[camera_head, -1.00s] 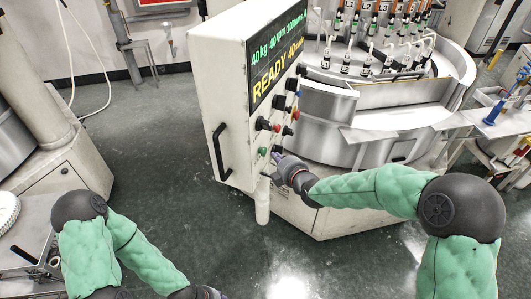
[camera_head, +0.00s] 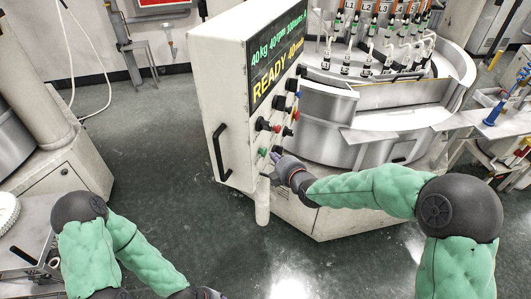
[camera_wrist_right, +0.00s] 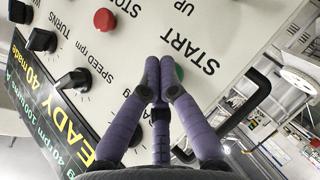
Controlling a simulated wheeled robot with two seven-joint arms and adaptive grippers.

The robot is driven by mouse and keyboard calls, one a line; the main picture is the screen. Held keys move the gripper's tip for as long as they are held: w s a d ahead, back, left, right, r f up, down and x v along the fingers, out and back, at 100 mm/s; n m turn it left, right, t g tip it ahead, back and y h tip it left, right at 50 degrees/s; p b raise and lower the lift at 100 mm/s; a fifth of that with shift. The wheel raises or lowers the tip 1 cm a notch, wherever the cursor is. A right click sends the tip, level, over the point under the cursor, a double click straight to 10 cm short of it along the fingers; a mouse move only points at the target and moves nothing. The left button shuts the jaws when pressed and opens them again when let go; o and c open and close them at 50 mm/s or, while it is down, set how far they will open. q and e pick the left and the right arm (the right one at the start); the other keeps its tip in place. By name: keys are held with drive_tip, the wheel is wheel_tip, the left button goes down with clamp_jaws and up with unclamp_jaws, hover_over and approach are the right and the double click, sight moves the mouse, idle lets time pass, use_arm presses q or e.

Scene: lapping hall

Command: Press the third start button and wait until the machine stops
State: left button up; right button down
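The control panel (camera_head: 222,90) stands upright in the middle of the head view, its display (camera_head: 277,68) reading READY. A green button (camera_head: 262,151) sits low on its face. In the right wrist view the panel appears upside down, with a green button (camera_wrist_right: 179,73) beside the word START. My right gripper (camera_head: 275,159) is in front of the panel's lower part. Its purple fingers (camera_wrist_right: 153,66) are together and empty, with tips beside the green button and partly covering it. I cannot tell whether they touch it. My left gripper is outside the views; only its arm shows.
A red button (camera_wrist_right: 104,19) and black knobs (camera_wrist_right: 42,40) share the panel. The round lapping machine (camera_head: 330,128) stands behind. Open floor (camera_head: 150,130) lies left.

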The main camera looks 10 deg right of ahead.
drive_tip(key=shift+a, duration=0.15)
idle(0.5)
drive_tip(key=shift+w+a+b, duration=0.2)
drive_tip(key=shift+a+b, duration=0.05)
drive_tip(key=shift+b, duration=0.05)
drive_tip(key=shift+w+a, duration=0.25)
drive_tip(key=shift+a, duration=0.1)
idle(0.9)
drive_tip(key=shift+s+d, duration=0.1)
drive_tip(key=shift+d, duration=0.05)
drive_tip(key=shift+s+d+b, duration=0.4)
drive_tip(key=shift+d+b, duration=0.2)
drive_tip(key=shift+b, duration=0.05)
drive_tip(key=shift+s+d+b, duration=0.4)
drive_tip(key=shift+s+d, duration=0.05)
drive_tip(key=shift+d, duration=0.25)
drive_tip(key=shift+s+d+b, duration=0.45)
drive_tip(key=shift+d, duration=0.25)
drive_tip(key=shift+s+d+b, duration=0.4)
drive_tip(key=shift+s+d, duration=0.05)
drive_tip(key=shift+d, duration=0.25)
